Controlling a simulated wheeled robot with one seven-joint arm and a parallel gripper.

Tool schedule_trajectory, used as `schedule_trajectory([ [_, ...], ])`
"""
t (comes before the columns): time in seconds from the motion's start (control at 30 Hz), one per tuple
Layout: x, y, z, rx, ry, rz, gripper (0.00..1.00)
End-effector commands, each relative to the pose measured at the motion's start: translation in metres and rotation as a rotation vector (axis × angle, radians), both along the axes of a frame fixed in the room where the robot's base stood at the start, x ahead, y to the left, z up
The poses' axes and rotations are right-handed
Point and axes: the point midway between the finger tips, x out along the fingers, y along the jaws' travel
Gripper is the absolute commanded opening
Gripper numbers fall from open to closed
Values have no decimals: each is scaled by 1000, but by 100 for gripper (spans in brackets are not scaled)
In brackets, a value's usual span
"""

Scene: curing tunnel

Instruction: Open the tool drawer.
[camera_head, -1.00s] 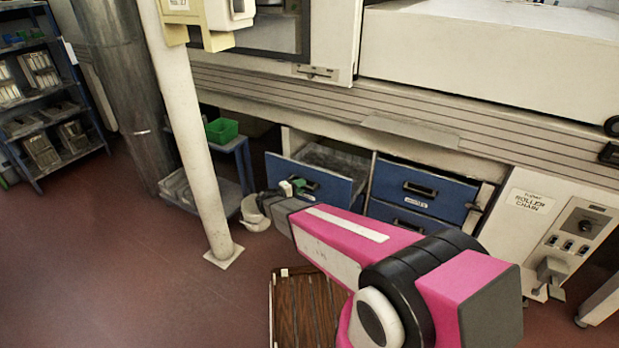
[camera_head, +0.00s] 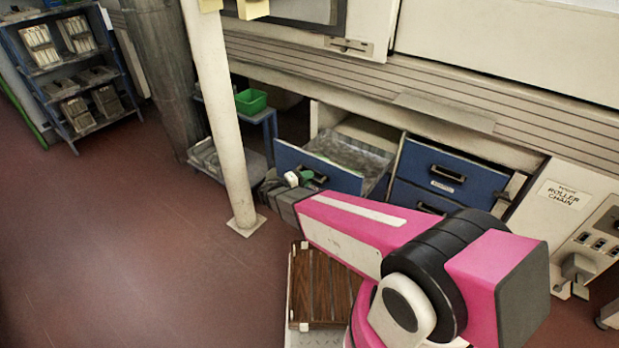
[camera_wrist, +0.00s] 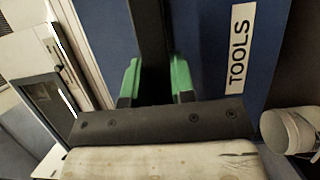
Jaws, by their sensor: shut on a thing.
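The tool drawer (camera_head: 343,181) has a blue front and a grey inside, and it stands pulled well out of the cabinet in the head view. In the wrist view its blue front (camera_wrist: 213,48) carries a white "TOOLS" label (camera_wrist: 240,46). My gripper (camera_wrist: 156,80) has its green fingers on either side of the dark bar handle (camera_wrist: 150,40), shut on it. In the head view my gripper (camera_head: 302,179) is at the drawer front, and my arm hides part of the area below it.
Closed blue drawers (camera_head: 447,175) sit to the right. A white pole (camera_head: 225,120) stands to the left on a floor plate. A low cart with a green bin (camera_head: 251,101) is behind it. A wooden slatted piece (camera_head: 322,285) lies below my arm. Red floor is clear at left.

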Motion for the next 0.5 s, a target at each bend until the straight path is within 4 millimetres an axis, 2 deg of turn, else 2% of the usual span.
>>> schedule_trajectory([
  [0.17, 1, 0, -1, 2, 1, -1, 0],
  [0.2, 1, 0, -1, 2, 1, -1, 33],
  [0.27, 1, 0, -1, 1, 1, -1, 49],
  [0.5, 1, 0, 0, 1, 1, 0, 49],
])
